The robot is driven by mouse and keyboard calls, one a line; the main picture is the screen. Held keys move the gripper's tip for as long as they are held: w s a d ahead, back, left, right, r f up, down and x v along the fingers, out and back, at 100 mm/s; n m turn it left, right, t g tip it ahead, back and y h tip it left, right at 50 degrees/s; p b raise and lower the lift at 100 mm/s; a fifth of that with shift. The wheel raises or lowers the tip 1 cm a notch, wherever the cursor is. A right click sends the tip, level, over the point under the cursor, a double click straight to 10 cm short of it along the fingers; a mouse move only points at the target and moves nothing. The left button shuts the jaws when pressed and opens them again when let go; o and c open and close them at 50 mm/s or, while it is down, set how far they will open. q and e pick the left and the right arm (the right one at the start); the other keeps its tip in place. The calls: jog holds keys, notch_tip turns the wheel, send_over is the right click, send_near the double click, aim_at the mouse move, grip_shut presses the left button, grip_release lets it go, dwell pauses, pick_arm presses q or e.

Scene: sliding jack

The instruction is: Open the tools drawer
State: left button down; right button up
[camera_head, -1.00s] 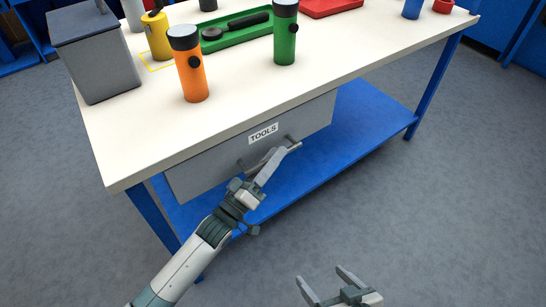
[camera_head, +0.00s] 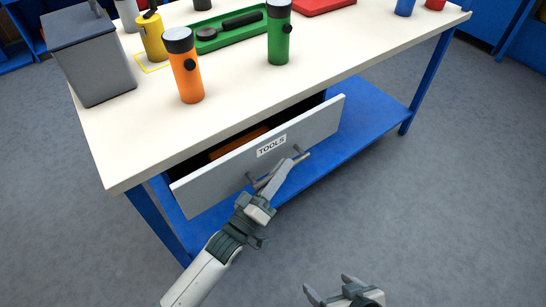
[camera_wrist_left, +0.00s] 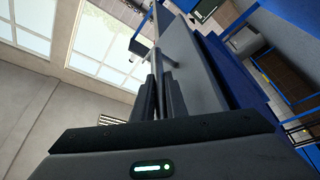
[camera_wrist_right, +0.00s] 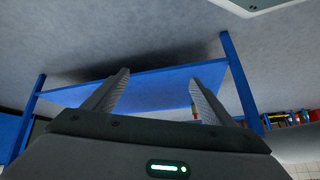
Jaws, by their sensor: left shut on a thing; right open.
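The tools drawer (camera_head: 220,175) is a grey front with a "TOOLS" label, under the workbench top. It stands partly out, with a dark gap behind it where something orange shows. Its bar handle (camera_head: 300,154) runs along the front. My left gripper (camera_head: 273,182) is shut on the handle; the left wrist view shows the fingers (camera_wrist_left: 158,98) closed around the bar beside the drawer front (camera_wrist_left: 190,70). My right gripper (camera_head: 328,292) is open and empty, low in front of the bench; its spread fingers (camera_wrist_right: 158,95) also show in the right wrist view.
On the bench top (camera_head: 130,140) stand an orange flashlight (camera_head: 187,75), a green flashlight (camera_head: 279,40), a yellow bottle (camera_head: 153,38), a grey bin (camera_head: 95,65) and a green tray (camera_head: 215,43). A blue lower shelf (camera_head: 365,110) lies below. The floor in front is clear.

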pick_arm(q)
jog(key=s+d+p, duration=0.2)
jog(key=s+d, duration=0.4)
jog(key=s, duration=0.3)
jog(key=s+d+p, duration=0.2)
jog(key=s+d, duration=0.5)
jog(key=s, duration=0.3)
jog(key=shift+d, duration=0.3)
pick_arm(e)
jog(key=s+d+g+h, duration=0.2)
jog(key=s+d+g, duration=0.1)
jog(key=d, duration=0.3)
jog(key=shift+s+f+g, duration=0.2)
jog(key=shift+s+g, duration=0.1)
jog(key=shift+s, duration=0.25)
jog(key=shift+d, duration=0.1)
pick_arm(q)
jog(key=c, duration=1.8)
grip_release()
jog(key=shift+w, duration=0.1)
jog(key=shift+o, duration=0.2)
jog(key=b+v, duration=0.1)
jog(key=v, duration=1.6)
jog(key=shift+a, duration=0.15)
pick_arm(e)
jog(key=shift+w+a+f+t, duration=0.1)
jog(key=shift+w+a+t, duration=0.3)
jog(key=shift+w+a, duration=0.3)
